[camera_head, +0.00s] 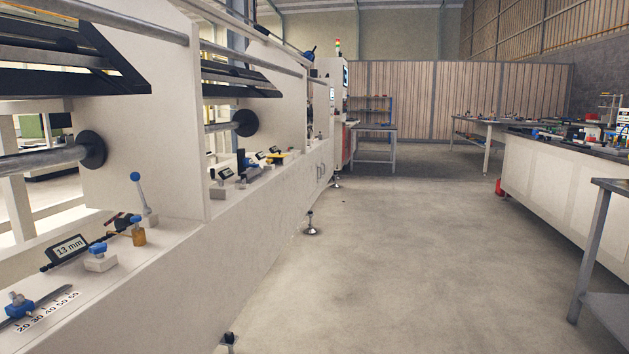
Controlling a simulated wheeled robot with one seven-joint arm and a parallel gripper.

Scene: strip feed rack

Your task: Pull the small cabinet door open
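My gripper is not in view. No small cabinet door can be made out with certainty. The long white machine (262,228) runs along the left side and away from me. Small dark upright marks that look like handles (321,173) show on the far part of its front face, too small to tell clearly. Whether they belong to a door, and whether any door stands open, cannot be told from here.
The grey floor (400,260) is clear down the middle. Levelling feet (311,226) stick out from the machine's base. A white-sided workbench (555,185) and a grey metal table (598,240) stand on the right. A small table (375,135) stands at the back.

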